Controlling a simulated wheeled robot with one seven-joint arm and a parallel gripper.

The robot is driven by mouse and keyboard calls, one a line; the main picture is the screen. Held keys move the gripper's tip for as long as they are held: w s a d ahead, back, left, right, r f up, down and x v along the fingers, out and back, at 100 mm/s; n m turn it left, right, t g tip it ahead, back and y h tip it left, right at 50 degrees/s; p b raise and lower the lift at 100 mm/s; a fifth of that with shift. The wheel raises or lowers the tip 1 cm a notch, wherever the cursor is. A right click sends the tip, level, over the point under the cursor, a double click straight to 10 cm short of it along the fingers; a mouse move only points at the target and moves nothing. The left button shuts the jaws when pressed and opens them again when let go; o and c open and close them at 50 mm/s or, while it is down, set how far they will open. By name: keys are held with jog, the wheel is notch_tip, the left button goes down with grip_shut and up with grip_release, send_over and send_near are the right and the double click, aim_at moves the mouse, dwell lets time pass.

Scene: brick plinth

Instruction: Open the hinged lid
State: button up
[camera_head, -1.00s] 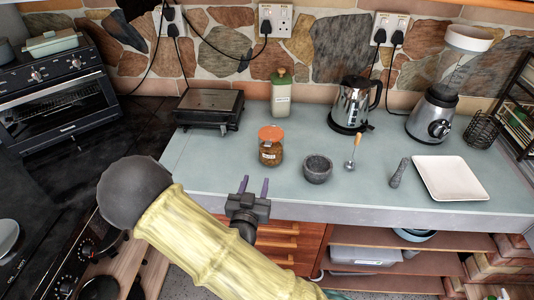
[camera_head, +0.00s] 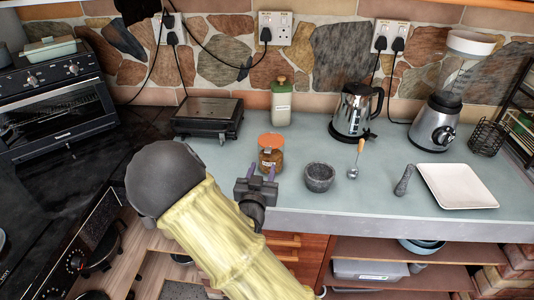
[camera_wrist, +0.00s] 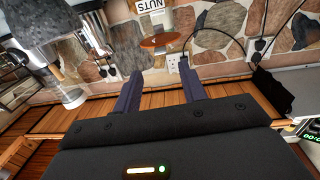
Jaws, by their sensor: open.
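A glass jar (camera_head: 271,160) with brown contents and an orange lid (camera_head: 271,140) stands on the counter. The lid looks closed. In the wrist view the picture is upside down; the lid (camera_wrist: 163,40) shows as an orange-brown disc beyond the fingers, near an inverted NUTS label (camera_wrist: 150,5). My gripper (camera_head: 262,170) is open and empty, its purple fingers pointing toward the jar. In the head view the fingers overlap the jar's lower part; contact cannot be told. The fingers also show in the wrist view (camera_wrist: 161,82), apart, with nothing between them.
A black appliance (camera_head: 208,116) is left, a green-capped bottle (camera_head: 281,103) behind. A kettle (camera_head: 352,112), blender (camera_head: 433,122) and white plate (camera_head: 457,186) stand farther right. The counter's front edge is near.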

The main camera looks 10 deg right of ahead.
jog(key=p, duration=0.1)
send_near(271, 141)
jog(key=x, duration=0.2)
jog(key=f+x, duration=0.1)
jog(key=x, duration=0.1)
jog(key=shift+w, duration=0.4)
jog(key=shift+s, duration=0.1)
jog(key=shift+c, duration=0.2)
jog(key=shift+s, duration=0.1)
jog(key=c, duration=0.4)
jog(key=shift+a, duration=0.1)
grip_shut()
